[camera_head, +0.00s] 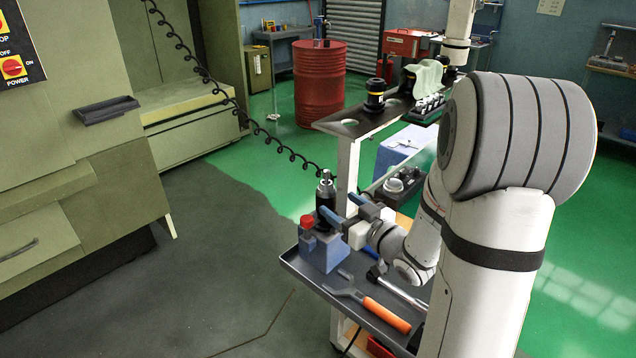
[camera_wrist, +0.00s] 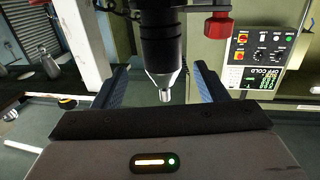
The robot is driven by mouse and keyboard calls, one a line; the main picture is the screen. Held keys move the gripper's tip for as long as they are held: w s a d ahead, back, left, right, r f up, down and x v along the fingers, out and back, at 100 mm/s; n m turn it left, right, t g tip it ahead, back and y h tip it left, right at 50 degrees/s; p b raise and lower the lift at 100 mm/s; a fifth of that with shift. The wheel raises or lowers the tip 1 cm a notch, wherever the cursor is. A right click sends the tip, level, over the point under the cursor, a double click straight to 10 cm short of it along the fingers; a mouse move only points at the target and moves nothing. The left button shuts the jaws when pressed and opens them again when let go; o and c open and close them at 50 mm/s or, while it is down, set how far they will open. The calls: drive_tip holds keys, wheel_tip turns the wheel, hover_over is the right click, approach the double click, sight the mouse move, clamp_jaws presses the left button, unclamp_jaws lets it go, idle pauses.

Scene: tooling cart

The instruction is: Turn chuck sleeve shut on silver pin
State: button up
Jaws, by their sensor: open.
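The chuck (camera_head: 325,193) stands upright in a blue-grey block (camera_head: 322,250) on the cart's tray. It has a dark sleeve and a silver nose, with the silver pin (camera_head: 325,174) pointing up from it. In the wrist view the chuck sleeve (camera_wrist: 161,47) hangs inverted, with the silver pin (camera_wrist: 165,95) at its lower end. My gripper (camera_head: 338,203) is open beside the chuck. In the wrist view its two blue fingers (camera_wrist: 161,68) lie on either side of the chuck, with a visible gap on each side. Whether the fingers are level with the sleeve is unclear.
A red knob (camera_head: 307,221) sits on the block, close to my fingers. An orange-handled tool (camera_head: 386,314) lies on the tray (camera_head: 312,277). A raised shelf (camera_head: 345,127) holds black tool holders (camera_head: 375,95). A black coiled cord (camera_head: 259,131) hangs behind the chuck.

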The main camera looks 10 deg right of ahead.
sight(321, 191)
drive_tip(key=shift+w+a+r, duration=0.15)
drive_tip(key=shift+w+a, duration=0.2)
drive_tip(key=shift+w, duration=0.05)
drive_tip(key=p+x, duration=0.1)
drive_tip(key=x, duration=0.5)
drive_tip(key=shift+w+a+r+p, duration=0.1)
drive_tip(key=shift+w+a+p, duration=0.1)
drive_tip(key=shift+w+p, duration=0.1)
drive_tip(key=shift+c, duration=0.3)
drive_tip(key=c, duration=0.9)
drive_tip(key=shift+a, duration=0.15)
